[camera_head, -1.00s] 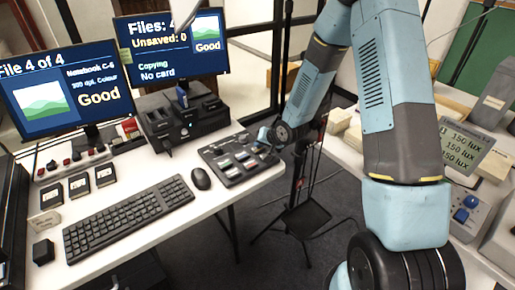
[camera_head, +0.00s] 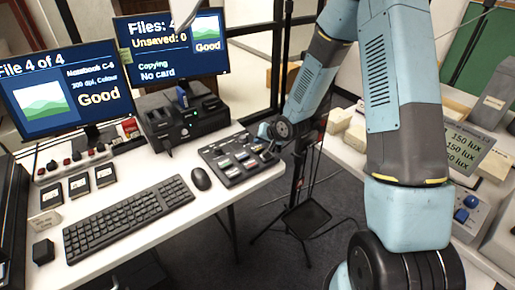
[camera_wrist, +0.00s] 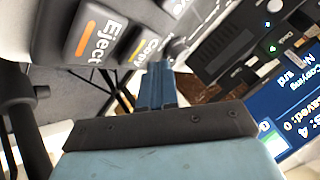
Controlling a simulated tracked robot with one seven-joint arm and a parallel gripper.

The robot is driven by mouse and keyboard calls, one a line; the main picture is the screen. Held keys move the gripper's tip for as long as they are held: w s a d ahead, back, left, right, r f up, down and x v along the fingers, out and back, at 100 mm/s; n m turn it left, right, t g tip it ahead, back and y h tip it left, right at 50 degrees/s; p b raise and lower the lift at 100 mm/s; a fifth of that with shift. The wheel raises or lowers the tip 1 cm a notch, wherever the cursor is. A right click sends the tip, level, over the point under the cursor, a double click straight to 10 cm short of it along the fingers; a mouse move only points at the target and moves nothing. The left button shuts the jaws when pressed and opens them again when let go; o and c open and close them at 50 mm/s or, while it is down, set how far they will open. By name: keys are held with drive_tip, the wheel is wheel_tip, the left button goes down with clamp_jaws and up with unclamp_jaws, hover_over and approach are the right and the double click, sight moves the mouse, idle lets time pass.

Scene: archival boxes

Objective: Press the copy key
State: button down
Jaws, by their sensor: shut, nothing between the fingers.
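The key panel (camera_head: 238,158) is a dark slab with several coloured-stripe keys, at the right end of the white desk. In the wrist view, a grey key with a yellow stripe (camera_wrist: 146,46) has partly covered lettering that looks like "Copy". The Eject key (camera_wrist: 95,36), with an orange stripe, is beside it. My gripper (camera_wrist: 157,70) is shut and empty, its blue fingertips at the edge of the yellow-striped key. I cannot tell whether they touch it. In the head view my gripper (camera_head: 267,132) is at the panel's far right edge.
The right monitor (camera_head: 172,48) reads "Copying" and "No card". A black card-reader unit (camera_head: 190,128) stands behind the panel. The mouse (camera_head: 201,179) and keyboard (camera_head: 128,218) lie left of the panel. A side table with a blue-buttoned box (camera_head: 470,212) is at right.

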sight(259, 148)
drive_tip(key=shift+r, duration=0.1)
drive_tip(key=shift+r, duration=2.4)
